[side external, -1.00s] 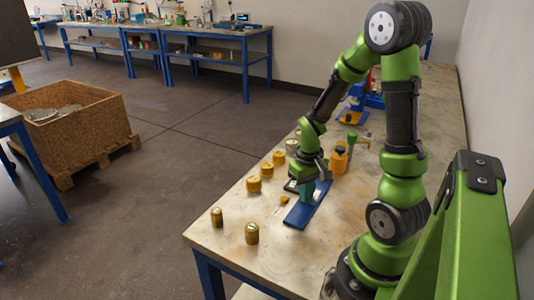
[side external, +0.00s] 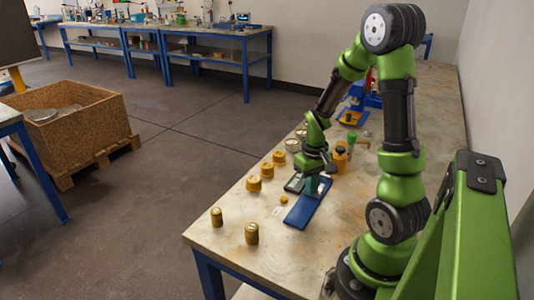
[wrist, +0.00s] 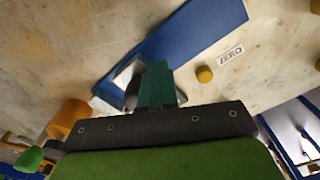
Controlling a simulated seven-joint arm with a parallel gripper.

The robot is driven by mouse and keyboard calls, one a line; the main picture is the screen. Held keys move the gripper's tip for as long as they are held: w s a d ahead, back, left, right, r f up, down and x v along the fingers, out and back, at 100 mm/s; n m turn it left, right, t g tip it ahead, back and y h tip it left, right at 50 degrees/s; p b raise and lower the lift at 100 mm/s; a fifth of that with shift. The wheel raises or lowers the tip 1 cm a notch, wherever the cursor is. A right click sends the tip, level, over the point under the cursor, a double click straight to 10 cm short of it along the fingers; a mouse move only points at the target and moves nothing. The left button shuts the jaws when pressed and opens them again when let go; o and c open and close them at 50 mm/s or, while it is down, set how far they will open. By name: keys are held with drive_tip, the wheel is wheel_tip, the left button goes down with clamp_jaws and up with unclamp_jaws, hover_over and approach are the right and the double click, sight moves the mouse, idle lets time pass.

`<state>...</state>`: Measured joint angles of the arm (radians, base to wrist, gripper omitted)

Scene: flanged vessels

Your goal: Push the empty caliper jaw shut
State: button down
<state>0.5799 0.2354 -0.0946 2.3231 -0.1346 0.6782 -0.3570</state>
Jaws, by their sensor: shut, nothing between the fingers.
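A long blue board (side external: 305,208) lies on the bench, and it also shows in the wrist view (wrist: 195,35). A pale metallic piece (wrist: 122,78), which looks like part of the caliper, sits at the board's far end beside my fingers. My gripper (side external: 312,186) is shut and empty, low over the far end of the board. Its teal fingers (wrist: 155,86) point down at the board in the wrist view. They hide part of the metallic piece, so I cannot tell whether they touch it or how wide the jaw stands.
A small yellow knob (side external: 284,199) and a ZERO label (wrist: 230,54) lie beside the board. Several brass and yellow cylinders (side external: 253,184) stand along the bench's left side. An orange bottle (side external: 340,157) and a green-topped item (side external: 352,140) stand beyond my gripper.

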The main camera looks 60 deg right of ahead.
drive_tip(key=shift+d, duration=2.25)
drive_tip(key=shift+d, duration=0.15)
drive_tip(key=shift+a, duration=0.9)
drive_tip(key=shift+a+r, duration=0.1)
drive_tip(key=shift+r, duration=4.4)
